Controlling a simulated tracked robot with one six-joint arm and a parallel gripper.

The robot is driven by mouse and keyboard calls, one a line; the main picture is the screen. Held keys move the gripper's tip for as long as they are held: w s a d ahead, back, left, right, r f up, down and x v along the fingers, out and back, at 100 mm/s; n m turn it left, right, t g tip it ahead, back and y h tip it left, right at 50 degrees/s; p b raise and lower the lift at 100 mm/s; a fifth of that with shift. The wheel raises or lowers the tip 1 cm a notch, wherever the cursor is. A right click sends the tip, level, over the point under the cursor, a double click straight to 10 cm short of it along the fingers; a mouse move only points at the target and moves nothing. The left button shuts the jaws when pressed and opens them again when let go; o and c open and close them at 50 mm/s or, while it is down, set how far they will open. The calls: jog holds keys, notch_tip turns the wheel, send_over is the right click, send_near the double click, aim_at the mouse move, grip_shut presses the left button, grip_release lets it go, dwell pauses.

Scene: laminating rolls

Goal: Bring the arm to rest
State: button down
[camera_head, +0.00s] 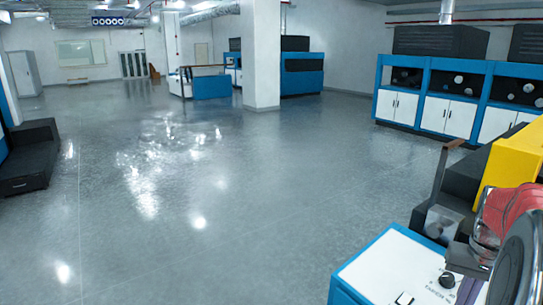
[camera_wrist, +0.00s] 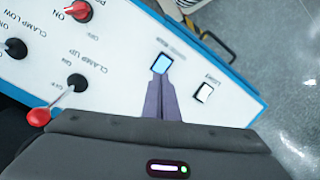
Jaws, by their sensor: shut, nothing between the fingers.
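In the wrist view, my gripper (camera_wrist: 160,78) points down at a white control panel (camera_wrist: 125,45) with a blue edge. Its two purple-grey fingers are together with nothing between them. The fingertips overlap the lower edge of a lit blue button (camera_wrist: 163,63) in the picture; whether they touch it I cannot tell. My arm shows at the right edge of the head view, low over the same panel (camera_head: 375,268). Its gripper is partly cut off there.
The panel carries a white switch (camera_wrist: 204,93), a red knob (camera_wrist: 78,11), a black knob (camera_wrist: 15,48) and a red-tipped lever (camera_wrist: 39,117). A yellow machine part (camera_head: 515,155) stands behind my arm. Blue cabinets (camera_head: 450,95) line the back right. The grey floor (camera_head: 200,190) is open.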

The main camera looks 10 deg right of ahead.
jog(key=a+r+n+t, duration=0.1)
jog(key=a+n, duration=0.1)
jog(key=a, duration=1)
jog(key=s+a+r+n+t, duration=0.1)
jog(key=a+r+n+t, duration=0.1)
jog(key=a, duration=1)
jog(key=s+a+r+n+t, duration=0.1)
jog(key=a+n, duration=0.3)
jog(key=a, duration=0.8)
jog(key=shift+r+t, duration=0.45)
jog(key=shift+t, duration=0.25)
